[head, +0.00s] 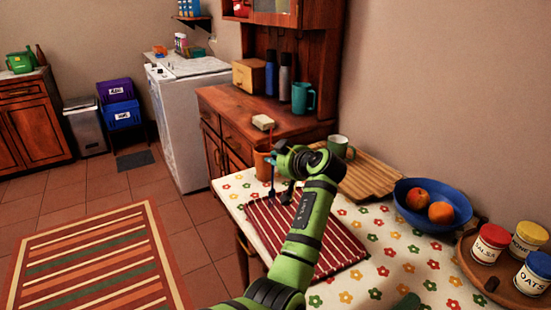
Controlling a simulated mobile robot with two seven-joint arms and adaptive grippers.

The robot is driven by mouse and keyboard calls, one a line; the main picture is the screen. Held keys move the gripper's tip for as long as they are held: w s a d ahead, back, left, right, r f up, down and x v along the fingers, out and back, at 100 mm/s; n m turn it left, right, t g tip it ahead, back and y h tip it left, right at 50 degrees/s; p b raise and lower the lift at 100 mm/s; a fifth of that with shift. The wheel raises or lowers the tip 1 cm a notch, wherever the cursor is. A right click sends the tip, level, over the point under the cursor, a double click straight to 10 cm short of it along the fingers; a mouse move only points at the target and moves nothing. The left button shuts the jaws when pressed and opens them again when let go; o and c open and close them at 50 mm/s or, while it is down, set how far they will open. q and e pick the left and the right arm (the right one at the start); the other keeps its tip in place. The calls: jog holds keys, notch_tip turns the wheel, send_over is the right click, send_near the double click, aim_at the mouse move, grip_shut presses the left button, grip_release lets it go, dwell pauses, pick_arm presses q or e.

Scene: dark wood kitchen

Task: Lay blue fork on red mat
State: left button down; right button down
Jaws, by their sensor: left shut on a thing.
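The red mat (338,250), with thin white stripes, lies flat on the flowered tablecloth. My left gripper (279,181) is over the mat's far left part, pointing down, and is shut on a thin blue piece that looks like the blue fork (271,193). The fork is small in the picture, and its upper part is hidden by the gripper. I cannot tell whether its lower end touches the mat. My left forearm covers the middle of the mat. My right gripper is not in view.
A brown-orange cup (262,162) stands close behind the left gripper. A green mug (338,146) and a slatted wooden board (370,178) are behind the mat. A blue bowl (412,214) with fruit and a round tray (482,275) with labelled jars stand at right.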

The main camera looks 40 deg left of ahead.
pick_arm(q)
jog(key=shift+f, duration=0.1)
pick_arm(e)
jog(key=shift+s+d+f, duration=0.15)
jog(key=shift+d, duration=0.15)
